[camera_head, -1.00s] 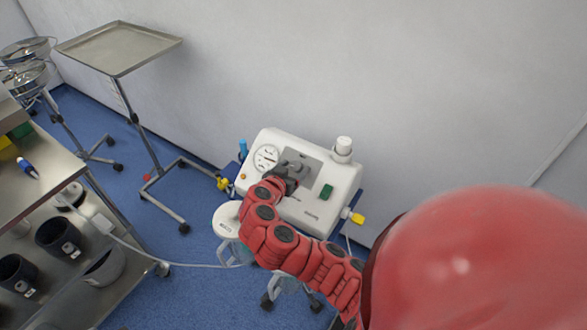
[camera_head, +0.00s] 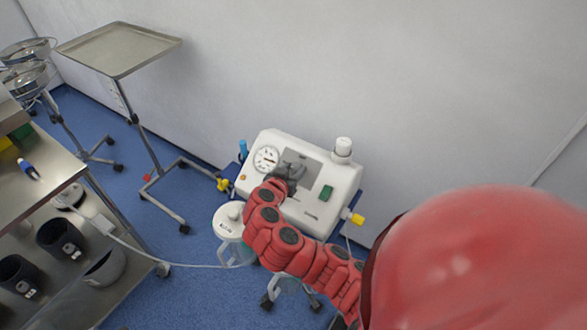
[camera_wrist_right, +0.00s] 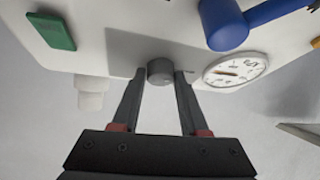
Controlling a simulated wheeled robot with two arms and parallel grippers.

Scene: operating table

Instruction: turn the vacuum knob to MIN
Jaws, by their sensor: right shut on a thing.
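The white suction machine (camera_head: 314,208) stands by the wall in the head view, with a round gauge (camera_head: 266,159) and a green switch (camera_head: 326,192) on its front. My right gripper (camera_head: 290,170) is at the grey panel between them and hides the vacuum knob there. In the right wrist view, the grey round knob (camera_wrist_right: 160,71) sits between the fingertips of my right gripper (camera_wrist_right: 160,79), which is shut on it. The gauge (camera_wrist_right: 235,70) and green switch (camera_wrist_right: 51,31) show on either side. The knob's marking cannot be read. My left gripper is out of view.
A blue fitting (camera_wrist_right: 229,25) juts from the machine near the gauge. A lidded jar (camera_head: 228,222) stands in front of the machine, close to my right arm. A steel tray stand (camera_head: 118,48) and a metal cart (camera_head: 40,180) are at left. Blue floor lies between.

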